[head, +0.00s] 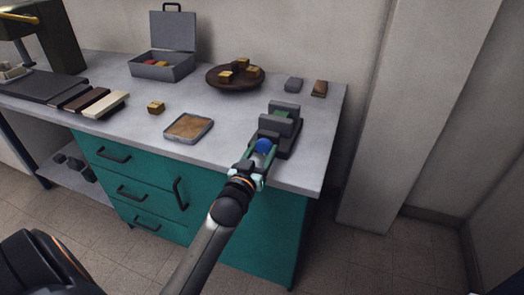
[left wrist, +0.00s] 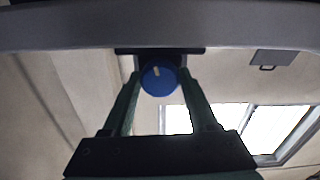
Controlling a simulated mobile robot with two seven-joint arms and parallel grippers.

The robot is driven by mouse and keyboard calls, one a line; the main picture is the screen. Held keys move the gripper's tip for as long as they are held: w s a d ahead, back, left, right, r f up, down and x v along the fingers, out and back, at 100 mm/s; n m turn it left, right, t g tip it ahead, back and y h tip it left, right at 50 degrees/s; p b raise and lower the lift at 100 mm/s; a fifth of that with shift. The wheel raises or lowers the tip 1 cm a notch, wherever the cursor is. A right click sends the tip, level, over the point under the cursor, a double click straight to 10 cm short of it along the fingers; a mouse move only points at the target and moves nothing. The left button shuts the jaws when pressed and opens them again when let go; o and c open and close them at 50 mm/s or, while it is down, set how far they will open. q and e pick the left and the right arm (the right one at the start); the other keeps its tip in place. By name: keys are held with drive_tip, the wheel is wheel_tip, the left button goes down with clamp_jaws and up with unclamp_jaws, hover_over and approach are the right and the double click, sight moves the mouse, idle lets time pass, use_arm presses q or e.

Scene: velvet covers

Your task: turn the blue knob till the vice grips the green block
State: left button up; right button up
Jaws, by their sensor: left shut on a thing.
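The grey vice (head: 285,116) stands at the right front of the bench, with upright jaws. The blue knob (head: 263,146) is on its near end, and it also shows in the left wrist view (left wrist: 160,80) with a pale mark on its face. My left gripper (head: 260,155) is shut on the blue knob, with one finger on each side of it in the left wrist view (left wrist: 161,88). I cannot make out the green block between the jaws. My right gripper is not in view.
The bench top (head: 225,160) also holds a shallow tray (head: 208,132), a gold cube (head: 156,107), a round brown dish (head: 217,84) with cubes, an open grey case (head: 147,71) and two small blocks at the back right. Teal drawers (head: 110,155) with handles are below.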

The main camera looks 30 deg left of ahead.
use_arm(q)
drive_tip(key=shift+c, duration=1.2)
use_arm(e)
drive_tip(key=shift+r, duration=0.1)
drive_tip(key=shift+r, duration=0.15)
